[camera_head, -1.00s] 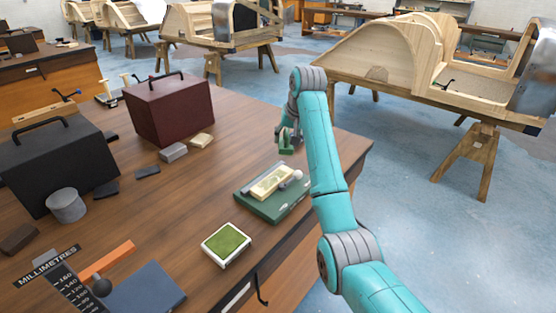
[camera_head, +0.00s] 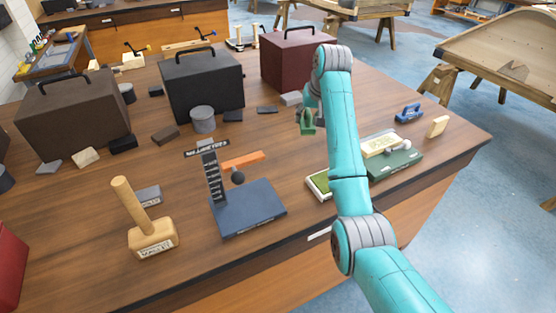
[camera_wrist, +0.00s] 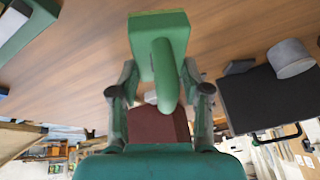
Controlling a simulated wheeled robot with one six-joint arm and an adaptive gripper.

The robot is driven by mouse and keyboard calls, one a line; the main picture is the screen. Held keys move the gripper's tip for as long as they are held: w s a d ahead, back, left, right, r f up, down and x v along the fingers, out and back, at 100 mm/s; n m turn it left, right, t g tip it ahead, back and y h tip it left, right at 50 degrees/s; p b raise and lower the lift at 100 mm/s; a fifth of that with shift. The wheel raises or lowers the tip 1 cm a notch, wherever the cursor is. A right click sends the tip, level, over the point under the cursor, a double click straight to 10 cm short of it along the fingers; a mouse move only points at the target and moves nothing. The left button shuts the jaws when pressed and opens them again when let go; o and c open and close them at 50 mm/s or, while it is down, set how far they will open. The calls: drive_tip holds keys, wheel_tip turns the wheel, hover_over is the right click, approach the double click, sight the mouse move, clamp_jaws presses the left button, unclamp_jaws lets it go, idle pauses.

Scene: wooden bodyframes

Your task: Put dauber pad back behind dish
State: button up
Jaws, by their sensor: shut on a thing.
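The dauber pad (camera_head: 307,128) looks like a green block with a curved green handle. My gripper (camera_head: 312,110) is shut on it, seemingly by the handle, and holds it over the table beyond the dish. In the wrist view the pad (camera_wrist: 150,55) hangs past the fingertips of my gripper (camera_wrist: 160,92). The dish (camera_head: 320,186) is a shallow white square with green inside, near the table's front edge. My arm hides its right part. I cannot tell the pad's exact height above the table.
A green board (camera_head: 398,165) with a cream block (camera_head: 380,145) lies right of my arm. A blue base (camera_head: 248,208) with an upright scale and a mallet (camera_head: 150,220) stand left. Dark red (camera_head: 290,62) and black cases (camera_head: 203,85) stand behind. Bare table lies left of the pad.

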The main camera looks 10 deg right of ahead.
drive_tip(key=shift+a+f, duration=0.1)
drive_tip(key=shift+a, duration=0.35)
drive_tip(key=shift+s+a+f, duration=0.1)
drive_tip(key=shift+a+f, duration=0.1)
drive_tip(key=shift+f, duration=0.15)
wheel_tip(320, 180, down, 5)
drive_tip(key=shift+a+f, duration=0.1)
drive_tip(key=shift+a, duration=0.05)
drive_tip(key=shift+f, duration=2)
drive_tip(key=shift+f, duration=0.15)
drive_tip(key=o, duration=1)
